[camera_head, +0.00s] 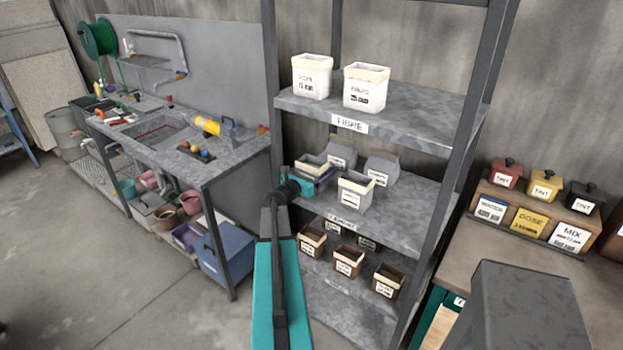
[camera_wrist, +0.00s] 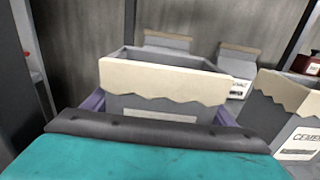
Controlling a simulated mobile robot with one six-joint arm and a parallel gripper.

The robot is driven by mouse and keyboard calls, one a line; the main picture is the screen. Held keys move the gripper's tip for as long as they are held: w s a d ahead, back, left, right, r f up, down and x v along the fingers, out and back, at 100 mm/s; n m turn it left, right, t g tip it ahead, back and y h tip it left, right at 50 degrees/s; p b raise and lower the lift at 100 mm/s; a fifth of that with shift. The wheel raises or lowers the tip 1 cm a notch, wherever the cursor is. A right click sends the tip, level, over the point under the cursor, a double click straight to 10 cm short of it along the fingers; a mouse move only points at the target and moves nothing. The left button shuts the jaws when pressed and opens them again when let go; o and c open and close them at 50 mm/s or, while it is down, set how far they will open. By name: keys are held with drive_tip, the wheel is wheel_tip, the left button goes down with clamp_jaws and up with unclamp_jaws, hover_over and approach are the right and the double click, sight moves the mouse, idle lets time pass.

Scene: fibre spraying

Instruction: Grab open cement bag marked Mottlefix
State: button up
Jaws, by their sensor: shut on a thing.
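My gripper (camera_head: 312,178) reaches into the middle shelf and is shut on an open grey bag (camera_head: 309,162) with a torn cream rim. In the wrist view the same bag (camera_wrist: 165,82) stands upright between the purple fingers of my gripper (camera_wrist: 163,105). The label on its front is mostly hidden by my gripper, so I cannot read its name. A second open grey bag (camera_head: 355,195) stands to its right, apart from it; in the wrist view its label starts with "CEME" (camera_wrist: 290,120). I cannot tell whether the held bag is clear of the shelf.
Two closed grey bags (camera_head: 381,168) stand behind on the middle shelf (camera_head: 415,195). Cream-topped fibre bags (camera_head: 366,88) stand on the shelf above, small brown bags (camera_head: 348,262) below. Dark rack posts (camera_head: 462,150) flank the shelves. A sink bench (camera_head: 232,152) is at left.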

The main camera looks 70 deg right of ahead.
sight(317, 161)
drive_tip(key=shift+c, duration=0.5)
drive_tip(key=shift+r, duration=0.5)
drive_tip(key=shift+r+b, duration=0.75)
drive_tip(key=shift+r, duration=0.45)
drive_tip(key=shift+a+r, duration=0.1)
drive_tip(key=shift+r, duration=0.05)
drive_tip(key=b+v, duration=0.4)
drive_tip(key=v, duration=1.3)
drive_tip(key=shift+a+b, duration=0.3)
